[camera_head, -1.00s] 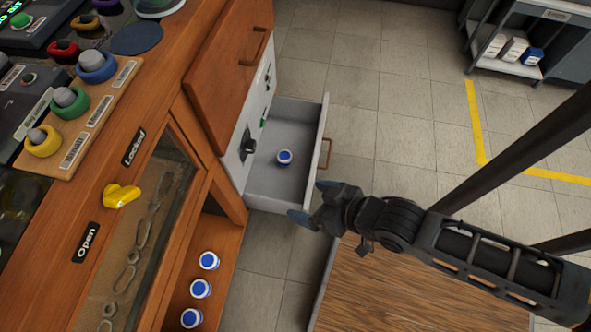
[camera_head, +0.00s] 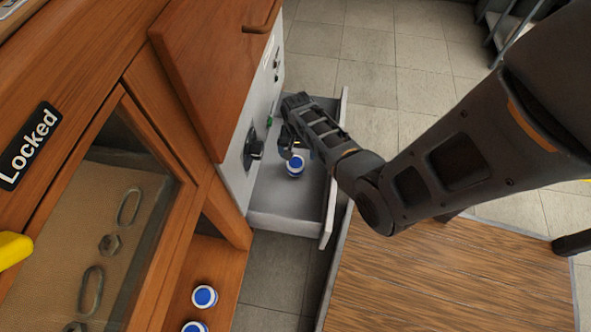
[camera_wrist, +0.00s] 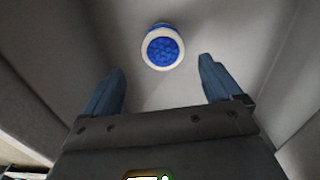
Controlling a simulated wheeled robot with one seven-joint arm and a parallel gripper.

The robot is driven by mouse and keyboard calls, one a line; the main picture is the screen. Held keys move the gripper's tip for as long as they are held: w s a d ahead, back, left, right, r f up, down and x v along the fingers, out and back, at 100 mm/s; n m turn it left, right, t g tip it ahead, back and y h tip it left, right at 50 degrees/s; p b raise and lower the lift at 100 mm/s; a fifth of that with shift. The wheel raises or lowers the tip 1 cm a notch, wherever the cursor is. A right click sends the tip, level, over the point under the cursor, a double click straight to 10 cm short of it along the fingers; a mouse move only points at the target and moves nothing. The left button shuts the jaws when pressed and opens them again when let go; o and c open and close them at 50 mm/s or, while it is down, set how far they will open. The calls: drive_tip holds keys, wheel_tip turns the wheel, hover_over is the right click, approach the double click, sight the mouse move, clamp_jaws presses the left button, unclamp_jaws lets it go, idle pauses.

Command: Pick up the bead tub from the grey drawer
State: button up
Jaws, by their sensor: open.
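The bead tub (camera_head: 295,165), white with blue contents on top, stands upright in the open grey drawer (camera_head: 283,222). My gripper (camera_head: 290,142) is over the drawer, just behind and above the tub in the head view; its fingertips are partly hidden there by the arm. In the wrist view, my gripper (camera_wrist: 160,82) has its two blue fingers spread wide with nothing between them. The tub also shows in the wrist view (camera_wrist: 163,49), beyond the fingertips and roughly centred between them, apart from both.
The drawer's grey walls (camera_wrist: 55,45) rise close on both sides of my gripper. A black knob (camera_head: 252,148) sits on the white panel at the drawer's left. More blue-topped tubs (camera_head: 204,297) stand on the wooden shelf below. A wood-topped surface (camera_head: 440,275) lies at the right.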

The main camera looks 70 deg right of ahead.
sight(296, 162)
drive_tip(key=shift+w+f+b, duration=0.15)
drive_tip(key=shift+f+b, duration=1.05)
drive_tip(key=shift+f, duration=0.75)
drive_tip(key=shift+w+f+b, duration=0.1)
drive_tip(key=shift+f+b, duration=1.1)
drive_tip(key=shift+f, duration=0.75)
drive_tip(key=shift+r, duration=0.1)
drive_tip(key=c, duration=1.2)
